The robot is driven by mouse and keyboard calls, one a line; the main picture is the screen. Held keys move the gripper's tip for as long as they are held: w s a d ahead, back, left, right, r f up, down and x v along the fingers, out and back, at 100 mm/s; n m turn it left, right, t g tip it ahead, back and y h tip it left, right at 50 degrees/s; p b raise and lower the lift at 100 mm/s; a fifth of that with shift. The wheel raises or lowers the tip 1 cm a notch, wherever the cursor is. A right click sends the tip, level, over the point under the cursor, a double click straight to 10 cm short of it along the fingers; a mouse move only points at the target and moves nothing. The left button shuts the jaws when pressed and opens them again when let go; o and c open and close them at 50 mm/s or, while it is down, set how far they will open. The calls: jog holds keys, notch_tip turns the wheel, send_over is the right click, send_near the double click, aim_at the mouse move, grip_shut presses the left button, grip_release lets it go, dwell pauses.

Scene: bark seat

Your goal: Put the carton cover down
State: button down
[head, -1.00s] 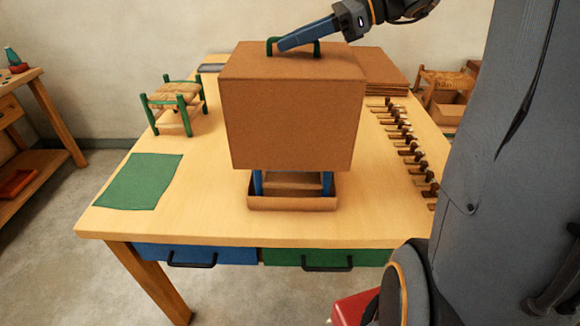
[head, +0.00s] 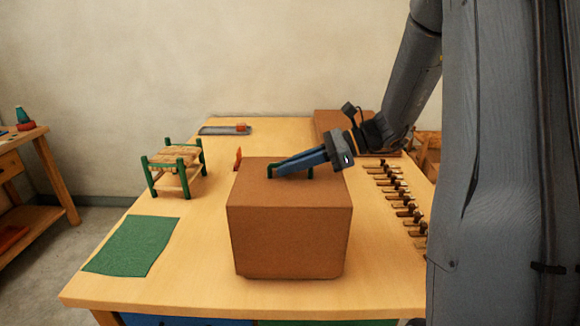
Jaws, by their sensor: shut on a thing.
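The carton cover (head: 289,237) is a brown box-shaped lid with a green handle (head: 309,172) on top. It stands upright and level near the front middle of the wooden table (head: 190,280). Its lower edge is at or very near the tabletop; I cannot tell whether it fully touches. Whatever is beneath it is hidden. My gripper (head: 290,165) comes in from the right and is shut on the green handle.
A small green-legged stool (head: 176,166) and a green cloth (head: 133,246) are left of the cover. Several small tools (head: 398,197) line the right side. A small orange piece (head: 238,158) shows behind the cover.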

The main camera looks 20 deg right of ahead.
jog(key=shift+f, duration=0.4)
jog(key=shift+f, duration=0.5)
jog(key=c, duration=1.8)
grip_release()
jog(key=shift+r, duration=0.45)
notch_tip(320, 180, up, 5)
jog(key=b, duration=0.3)
send_over(335, 178)
